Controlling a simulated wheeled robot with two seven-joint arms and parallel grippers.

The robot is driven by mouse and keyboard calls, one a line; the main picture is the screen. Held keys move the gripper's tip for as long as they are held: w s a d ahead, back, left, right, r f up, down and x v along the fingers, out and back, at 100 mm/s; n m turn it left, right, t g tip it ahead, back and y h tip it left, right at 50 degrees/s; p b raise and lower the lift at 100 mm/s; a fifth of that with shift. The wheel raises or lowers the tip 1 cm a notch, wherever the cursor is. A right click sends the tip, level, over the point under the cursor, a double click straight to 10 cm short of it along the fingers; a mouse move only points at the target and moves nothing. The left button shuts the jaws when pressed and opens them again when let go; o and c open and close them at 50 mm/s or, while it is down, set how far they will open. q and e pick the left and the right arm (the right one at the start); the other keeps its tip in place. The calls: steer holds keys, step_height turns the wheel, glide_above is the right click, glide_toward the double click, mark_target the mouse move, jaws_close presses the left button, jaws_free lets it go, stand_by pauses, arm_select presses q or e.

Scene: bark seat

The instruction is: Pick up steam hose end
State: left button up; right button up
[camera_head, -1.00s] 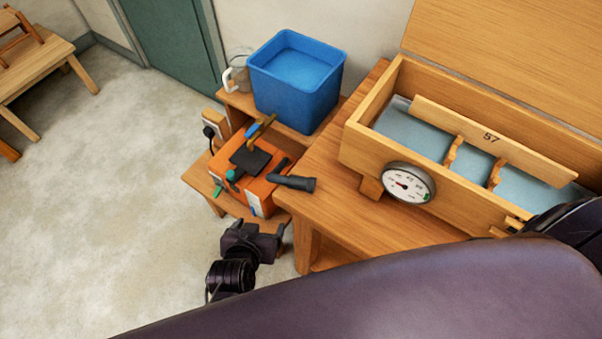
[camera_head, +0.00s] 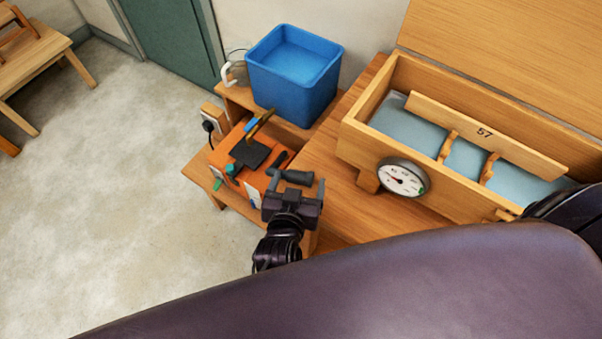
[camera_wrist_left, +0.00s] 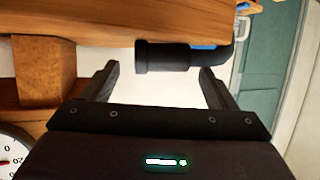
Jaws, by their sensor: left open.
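The black steam hose end (camera_head: 294,176) lies at the left edge of the wooden table, beside the orange steam unit (camera_head: 229,157). In the left wrist view the hose end (camera_wrist_left: 165,57) runs sideways between my finger tips, its wider collar toward the left finger. My left gripper (camera_head: 293,184) is open, with one finger to each side of the hose end. The fingers look just short of the hose, and I cannot tell whether they touch it. My right gripper is not in view.
A blue tub (camera_head: 292,85) and a clear jug (camera_head: 238,72) stand on the low shelf behind. The open wooden box (camera_head: 352,150) with a round dial (camera_head: 402,178) takes up the table to the right. A wooden bench (camera_head: 40,68) stands far left. The floor (camera_head: 110,200) is clear.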

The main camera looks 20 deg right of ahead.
mark_target(300, 176)
arm_select(q)
steer(key=x, duration=0.3)
steer(key=shift+w+f, duration=0.1)
steer(key=shift+w, duration=0.1)
steer(key=shift+c, duration=1)
steer(key=c, duration=0.9)
steer(key=shift+p, duration=0.35)
